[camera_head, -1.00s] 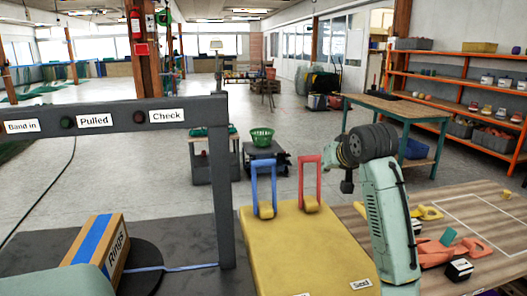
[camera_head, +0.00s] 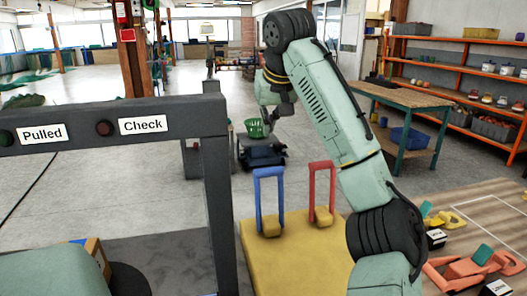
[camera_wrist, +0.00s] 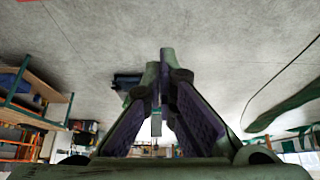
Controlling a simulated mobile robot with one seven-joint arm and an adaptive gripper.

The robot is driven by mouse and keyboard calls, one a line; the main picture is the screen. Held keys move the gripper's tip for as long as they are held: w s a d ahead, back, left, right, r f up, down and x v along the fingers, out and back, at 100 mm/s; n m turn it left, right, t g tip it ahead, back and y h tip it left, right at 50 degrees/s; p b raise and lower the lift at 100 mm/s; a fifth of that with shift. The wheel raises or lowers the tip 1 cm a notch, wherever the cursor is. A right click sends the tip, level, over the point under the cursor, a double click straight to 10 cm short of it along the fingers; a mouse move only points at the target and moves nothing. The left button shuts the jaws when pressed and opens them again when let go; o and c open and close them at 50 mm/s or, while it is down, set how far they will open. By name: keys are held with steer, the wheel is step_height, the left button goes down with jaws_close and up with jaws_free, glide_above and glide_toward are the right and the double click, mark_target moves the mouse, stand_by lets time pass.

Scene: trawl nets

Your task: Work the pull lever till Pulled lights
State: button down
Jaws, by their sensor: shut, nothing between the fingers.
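A blue lever handle (camera_head: 269,200) and a red lever handle (camera_head: 321,192) stand upright on a yellow base (camera_head: 290,265) in the head view. No label naming either lever is readable now. On the dark frame, the Pulled sign (camera_head: 42,133) has a dark green lamp (camera_head: 6,137) that looks unlit. In the wrist view my gripper (camera_wrist: 160,85) has its fingers shut and empty. In the head view my arm is raised, and its wrist end hangs above and behind the blue handle, apart from both handles.
The dark frame (camera_head: 216,200) stands left of the levers. A Check sign (camera_head: 143,124) has a dark red lamp. Orange tools (camera_head: 475,268) lie on the wooden table at right.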

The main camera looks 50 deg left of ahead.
steer(key=shift+r, duration=0.1)
stand_by(0.3)
step_height(320, 180, down, 10)
steer(key=p, duration=0.3)
steer(key=shift+w+a+r+p, duration=0.2)
steer(key=shift+a+r+p, duration=0.1)
steer(key=shift+a, duration=0.15)
steer(key=shift+f+b, duration=0.15)
steer(key=shift+b, duration=0.15)
